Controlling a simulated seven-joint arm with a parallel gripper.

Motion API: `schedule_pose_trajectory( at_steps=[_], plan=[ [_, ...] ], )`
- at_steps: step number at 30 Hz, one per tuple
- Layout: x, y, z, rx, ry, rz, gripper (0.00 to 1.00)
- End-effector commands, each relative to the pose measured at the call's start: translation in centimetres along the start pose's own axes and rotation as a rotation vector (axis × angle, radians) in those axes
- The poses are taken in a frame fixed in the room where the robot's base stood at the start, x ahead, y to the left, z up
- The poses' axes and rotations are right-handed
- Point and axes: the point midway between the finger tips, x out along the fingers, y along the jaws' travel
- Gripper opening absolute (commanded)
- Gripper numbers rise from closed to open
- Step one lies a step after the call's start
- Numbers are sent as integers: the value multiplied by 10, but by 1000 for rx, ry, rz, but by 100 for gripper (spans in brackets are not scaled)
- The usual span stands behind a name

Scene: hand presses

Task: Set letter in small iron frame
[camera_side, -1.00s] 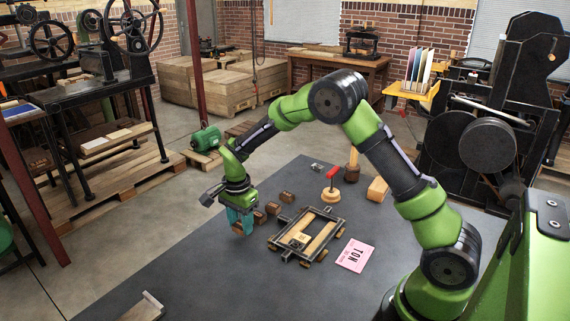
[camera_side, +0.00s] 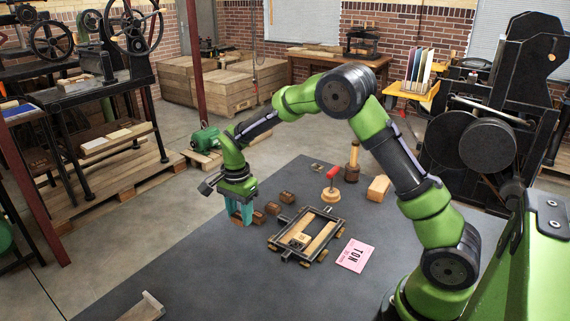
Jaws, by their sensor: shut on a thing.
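My gripper (camera_side: 240,217), with teal fingers, is left of the small iron frame, a little above the dark table. It is shut on a small wooden letter block (camera_side: 236,221), mostly hidden by the fingers. The small iron frame (camera_side: 334,230) lies flat on the table, with wooden strips and a light letter block (camera_side: 299,238) inside its near left part. The rest of its inside looks partly open.
A pink card printed "TON" (camera_side: 355,255) lies right of the frame. A tray (camera_side: 146,307) sits at the near left. The table's front middle is clear.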

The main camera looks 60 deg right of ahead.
Motion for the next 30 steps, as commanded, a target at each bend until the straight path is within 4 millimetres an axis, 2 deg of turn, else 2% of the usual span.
schedule_pose_trajectory(
  at_steps=[5, 8, 15, 21, 25, 30],
  plan=[
    [1, 12, 1, -235, 0, 1, 14],
    [-8, 24, 2, -454, 0, -2, 14],
    [-51, 57, 7, -1005, 2, -6, 14],
    [-90, 86, 10, -1380, 3, -5, 14],
    [-115, 102, 12, -1522, 4, -5, 14],
    [-133, 108, 7, -1518, 1, 0, 14]
  ],
)
